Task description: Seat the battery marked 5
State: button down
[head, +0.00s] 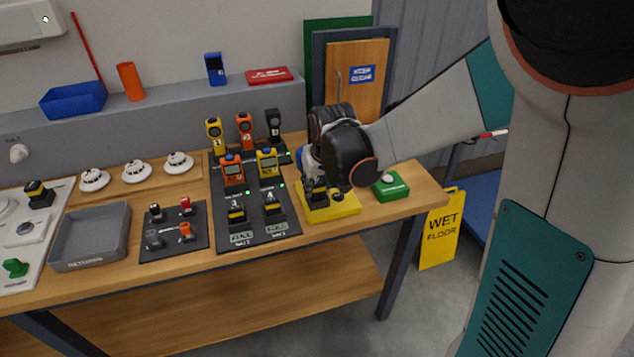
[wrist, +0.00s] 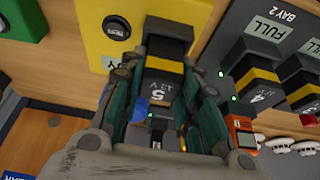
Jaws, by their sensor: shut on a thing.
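The battery marked 5 (wrist: 163,82), black with a yellow band, is between the two fingers of my gripper (wrist: 160,68) in the wrist view. My gripper is shut on it. In the head view my gripper (head: 318,182) is low over the yellow plate (head: 343,207) at the right of the bench, and the battery is mostly hidden by the fingers. The yellow plate also shows in the wrist view (wrist: 95,48), with a round black button (wrist: 117,27). Whether the battery touches the plate I cannot tell.
Left of the plate, a dark charging board (head: 255,228) holds batteries marked 3 (head: 236,213) and 4 (head: 273,206), with handheld meters behind. A green box with a white button (head: 390,186) is close on the right. A grey tray (head: 90,236) lies further left.

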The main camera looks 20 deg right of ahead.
jog(key=shift+f+b, duration=0.35)
jog(key=shift+f, duration=0.05)
dwell(0.4)
jog(key=c, duration=1.1)
grip_release()
jog(key=shift+o, duration=1.4)
jog(key=shift+r, duration=0.1)
jog(key=shift+r+p, duration=2.7)
jog(key=shift+r, duration=0.7)
